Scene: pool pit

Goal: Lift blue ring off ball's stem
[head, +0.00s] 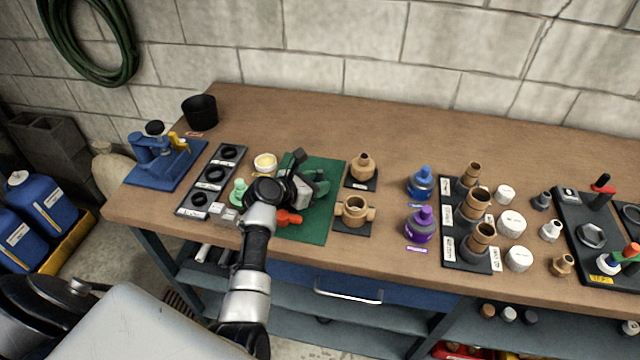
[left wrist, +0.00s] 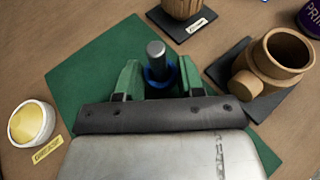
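In the left wrist view a grey upright stem (left wrist: 156,58) stands with a blue ring (left wrist: 150,76) around its lower part. I see no grip on the ring. The ball and the ring's underside are hidden. My right gripper is not in view.
Brown fittings (head: 354,211) stand right of the mat. A white cup with yellow contents (head: 265,163) and a black tray (head: 212,180) are left of it. A red-orange part (head: 288,217) lies on the mat. Blue and purple bottles (head: 420,226) stand farther right.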

